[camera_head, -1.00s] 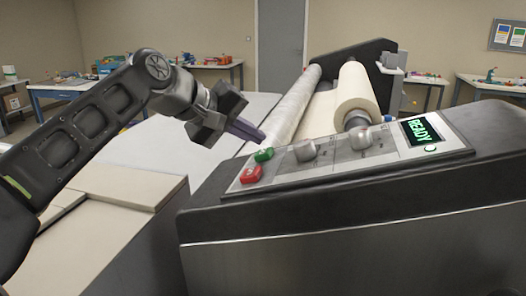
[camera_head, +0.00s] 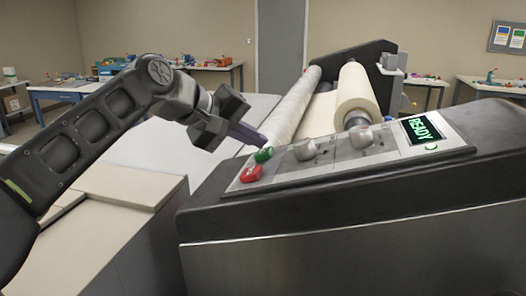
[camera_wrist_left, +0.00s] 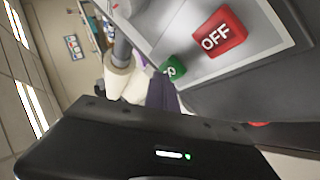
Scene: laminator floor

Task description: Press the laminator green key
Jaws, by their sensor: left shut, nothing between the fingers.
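The green key (camera_head: 263,155) sits at the left end of the laminator's control panel (camera_head: 340,160), just above the red key (camera_head: 251,173). My left gripper (camera_head: 262,141) is shut and empty, its fingertips right at the far side of the green key. I cannot tell whether they touch it. In the left wrist view the green key (camera_wrist_left: 173,68) shows beside the red key marked OFF (camera_wrist_left: 219,33), and the shut purple-grey fingers (camera_wrist_left: 162,92) partly cover the green key's near side. My right gripper is not in view.
Two silver knobs (camera_head: 305,149) and a lit display reading READY (camera_head: 422,129) are on the same panel. A cream roll (camera_head: 357,92) and a white roller (camera_head: 293,105) stand behind it. Beige boards (camera_head: 125,188) lie at the left under my arm.

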